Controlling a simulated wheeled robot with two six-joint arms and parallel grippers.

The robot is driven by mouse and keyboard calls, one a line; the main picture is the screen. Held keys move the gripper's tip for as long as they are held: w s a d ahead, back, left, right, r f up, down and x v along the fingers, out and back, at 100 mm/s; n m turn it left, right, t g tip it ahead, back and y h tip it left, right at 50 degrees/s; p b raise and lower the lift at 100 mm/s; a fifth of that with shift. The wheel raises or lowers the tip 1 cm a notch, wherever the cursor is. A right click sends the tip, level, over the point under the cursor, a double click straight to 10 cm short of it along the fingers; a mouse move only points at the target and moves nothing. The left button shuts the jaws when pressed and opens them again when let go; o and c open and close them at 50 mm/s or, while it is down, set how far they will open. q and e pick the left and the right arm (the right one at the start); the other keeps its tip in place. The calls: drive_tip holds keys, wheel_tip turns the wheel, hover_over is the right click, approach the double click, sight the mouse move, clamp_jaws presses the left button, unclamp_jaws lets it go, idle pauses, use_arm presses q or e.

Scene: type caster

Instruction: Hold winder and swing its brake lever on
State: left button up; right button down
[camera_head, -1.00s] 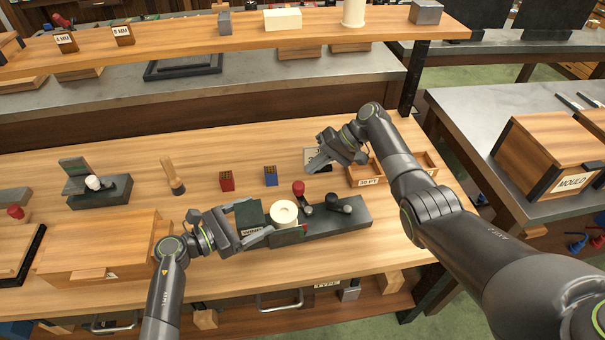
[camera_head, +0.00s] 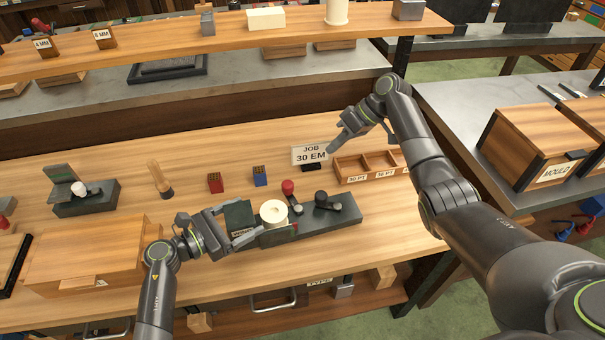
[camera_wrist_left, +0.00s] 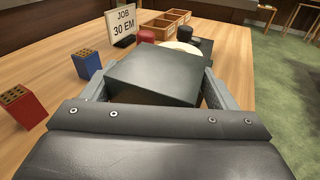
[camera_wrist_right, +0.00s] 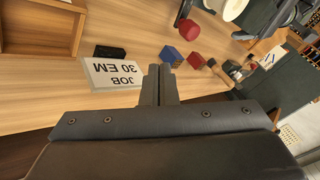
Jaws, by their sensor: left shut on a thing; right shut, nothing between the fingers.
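The winder (camera_head: 322,218) is a dark base on the bench with a cream roll (camera_head: 273,212) and a dark upright block at its left end. A lever with a red knob (camera_head: 288,187) stands behind the roll, and a black knob (camera_head: 321,197) sits to its right. My left gripper (camera_head: 246,237) is shut on the winder's left block, which fills its jaws in the left wrist view (camera_wrist_left: 160,78). My right gripper (camera_head: 333,148) is shut and empty, raised above the bench near the job sign. The right wrist view shows its closed fingers (camera_wrist_right: 158,75) and the red knob (camera_wrist_right: 187,28).
The JOB 30 EM sign (camera_head: 310,155) stands behind the winder. A divided wooden tray (camera_head: 368,166) is to its right. Red (camera_head: 215,182) and blue (camera_head: 260,176) blocks stand behind left. A wooden box (camera_head: 85,255) is at left. Bench right of the winder is clear.

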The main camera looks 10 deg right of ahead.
sight(293, 197)
use_arm(q)
drive_tip(key=shift+f, duration=0.1)
use_arm(e)
drive_tip(key=shift+n, duration=0.4)
drive_tip(key=x, duration=1)
drive_tip(key=shift+d+f, duration=0.1)
drive_tip(key=shift+s+a, duration=0.8)
drive_tip(key=shift+a, duration=0.35)
drive_tip(key=shift+s+a, duration=0.3)
drive_tip(key=shift+a, duration=0.15)
drive_tip(key=shift+w+a, duration=0.1)
